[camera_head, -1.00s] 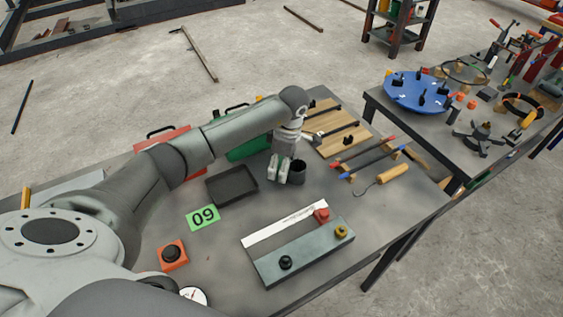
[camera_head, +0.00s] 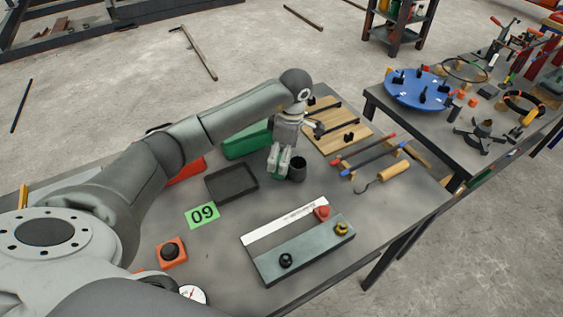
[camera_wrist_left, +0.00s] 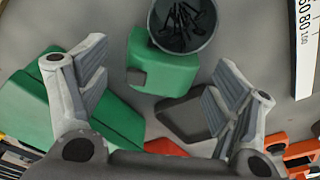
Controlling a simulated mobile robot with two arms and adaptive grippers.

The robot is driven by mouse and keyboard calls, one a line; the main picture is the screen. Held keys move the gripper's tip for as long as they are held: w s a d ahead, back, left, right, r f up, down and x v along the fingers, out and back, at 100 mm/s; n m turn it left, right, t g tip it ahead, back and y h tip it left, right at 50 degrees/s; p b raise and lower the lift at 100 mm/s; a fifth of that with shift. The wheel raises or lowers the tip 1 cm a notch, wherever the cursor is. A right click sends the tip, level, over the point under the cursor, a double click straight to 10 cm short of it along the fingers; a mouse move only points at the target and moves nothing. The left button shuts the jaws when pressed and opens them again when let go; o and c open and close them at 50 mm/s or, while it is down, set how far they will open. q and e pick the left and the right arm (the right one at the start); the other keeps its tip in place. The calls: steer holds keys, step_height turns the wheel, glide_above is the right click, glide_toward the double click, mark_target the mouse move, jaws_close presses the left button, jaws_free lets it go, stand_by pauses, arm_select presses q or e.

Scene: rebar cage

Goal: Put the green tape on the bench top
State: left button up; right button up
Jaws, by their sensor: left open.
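The green tape (camera_wrist_left: 158,72), a chunky green case with a dark grey patch, shows between my left fingers in the left wrist view, with gaps on both sides. It appears to be on the bench top (camera_head: 330,195), close beside the dark cup, whose rim covers part of it. I cannot tell whether they touch. In the head view only a little green (camera_head: 274,172) shows at the fingers. My left gripper (camera_head: 279,174) is open, low over the bench; its fingers also show in the left wrist view (camera_wrist_left: 160,62). My right gripper is not in view.
The cup (camera_head: 297,170) holds several dark nails or screws. A black tray (camera_head: 232,182) lies left of the gripper, and a green box (camera_head: 246,143) stands behind. A wooden board (camera_head: 337,130) lies beyond. Bare bench lies in front of the gripper.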

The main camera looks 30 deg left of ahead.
arm_select(q)
steer(key=r, duration=0.2)
steer(key=r+b, duration=0.1)
steer(key=r, duration=0.2)
steer(key=d+r+b, duration=0.1)
steer(key=r, duration=0.1)
steer(key=shift+w+r, duration=0.15)
steer(key=shift+r, duration=0.75)
